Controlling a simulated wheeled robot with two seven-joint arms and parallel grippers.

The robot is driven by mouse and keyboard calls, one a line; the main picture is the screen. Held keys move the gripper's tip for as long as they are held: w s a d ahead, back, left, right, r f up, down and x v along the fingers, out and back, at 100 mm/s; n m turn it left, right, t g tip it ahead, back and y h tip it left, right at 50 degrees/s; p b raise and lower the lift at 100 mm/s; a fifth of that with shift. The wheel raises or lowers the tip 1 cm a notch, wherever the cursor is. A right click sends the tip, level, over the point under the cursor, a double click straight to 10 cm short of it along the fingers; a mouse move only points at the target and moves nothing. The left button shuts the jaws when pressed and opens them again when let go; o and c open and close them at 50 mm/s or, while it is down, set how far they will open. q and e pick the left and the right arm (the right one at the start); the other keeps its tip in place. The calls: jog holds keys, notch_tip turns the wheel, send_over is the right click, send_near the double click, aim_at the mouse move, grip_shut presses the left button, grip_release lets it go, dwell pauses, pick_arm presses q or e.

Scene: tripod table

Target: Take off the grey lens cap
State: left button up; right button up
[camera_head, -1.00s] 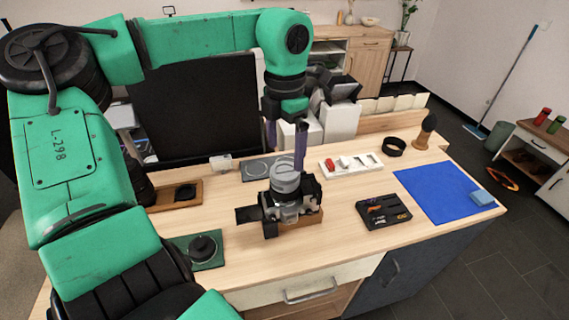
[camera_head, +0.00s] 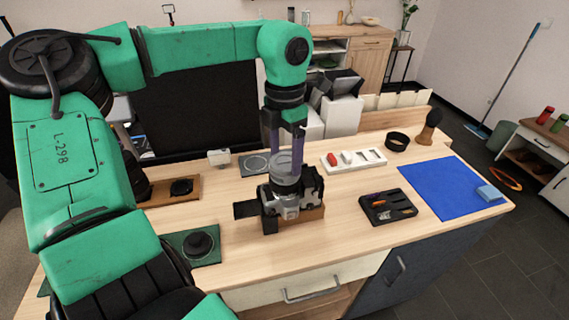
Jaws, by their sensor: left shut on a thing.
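A dark camera (camera_head: 289,205) sits on a small wooden block (camera_head: 312,213) in the middle of the table. Its lens points up, with the grey lens cap (camera_head: 285,168) at the top. My left gripper (camera_head: 284,165) comes down from above, with its purple fingers on both sides of the cap, and is shut on it. The fingers partly cover the cap. The cap is at the lens top; I cannot tell whether there is a gap under it. My right gripper is not in view.
A black tool tray (camera_head: 388,216) and a blue cloth (camera_head: 440,178) with a light-blue block lie to the right. Behind is a white tray (camera_head: 367,156). To the left are a wooden tray (camera_head: 160,192) and a green mat (camera_head: 210,256) with a black round piece.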

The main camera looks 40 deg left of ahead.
aim_at(285, 161)
pick_arm(q)
jog(key=shift+r, duration=0.1)
jog(key=shift+r+p, duration=0.35)
jog(key=shift+r, duration=0.2)
jog(key=shift+r, duration=0.1)
jog(key=shift+r+p, duration=2.2)
jog(key=shift+r, duration=0.25)
jog(key=shift+f, duration=0.1)
